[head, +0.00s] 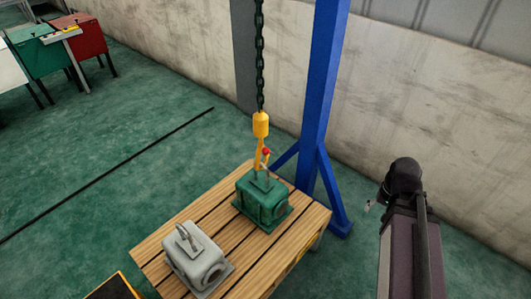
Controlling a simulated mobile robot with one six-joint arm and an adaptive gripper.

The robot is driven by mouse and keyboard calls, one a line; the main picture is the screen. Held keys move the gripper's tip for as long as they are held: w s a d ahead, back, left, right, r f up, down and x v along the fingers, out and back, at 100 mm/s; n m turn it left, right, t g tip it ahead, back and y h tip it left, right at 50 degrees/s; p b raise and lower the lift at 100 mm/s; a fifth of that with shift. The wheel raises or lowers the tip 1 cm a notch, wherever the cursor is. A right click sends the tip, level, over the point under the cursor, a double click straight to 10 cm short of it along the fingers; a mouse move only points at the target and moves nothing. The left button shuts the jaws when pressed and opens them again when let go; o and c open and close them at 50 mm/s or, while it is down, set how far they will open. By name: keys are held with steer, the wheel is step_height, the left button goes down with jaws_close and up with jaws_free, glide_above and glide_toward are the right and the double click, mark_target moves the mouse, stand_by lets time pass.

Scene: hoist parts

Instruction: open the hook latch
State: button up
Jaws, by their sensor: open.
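A yellow hoist hook (261,126) hangs upright from a dark chain (260,60). A small red-tipped latch (266,152) shows at its lower part; whether it is open or shut is too small to tell. The hook is at the lifting eye of a green housing (264,200) on a slatted wooden table (205,212). My gripper (369,205) is at the right, well apart from the hook and beyond the table's edge. Only a small part of it shows beside my dark arm, and the rest is hidden. Nothing is seen in it.
A grey housing (194,258) with a lifting eye stands on the table's front left. A blue post (324,95) with braces rises behind the table, near the concrete wall (440,110). A black-and-orange box edge (118,287) shows at the bottom. Green floor (110,180) lies open at left.

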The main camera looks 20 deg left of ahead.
steer(key=w+a+f+m+y+b, duration=0.35)
steer(key=w+a+f+b, duration=0.2)
steer(key=a, duration=0.25)
steer(key=m+g+y+b, duration=0.3)
steer(key=m+y+b, duration=0.7)
steer(key=y+b, duration=0.4)
glide_toward(266, 150)
steer(key=w+d+f+b, duration=0.1)
steer(key=w+d, duration=0.1)
steer(key=d, duration=0.1)
steer(key=shift+d+n+h, duration=0.1)
steer(key=shift+n+h, duration=0.15)
steer(key=shift+h, duration=0.1)
steer(key=s+a, duration=0.1)
steer(key=a, duration=0.3)
steer(key=s+a, duration=0.1)
steer(key=a, duration=0.8)
steer(key=shift+s+a, duration=0.25)
steer(key=shift+s, duration=0.15)
jaws_close()
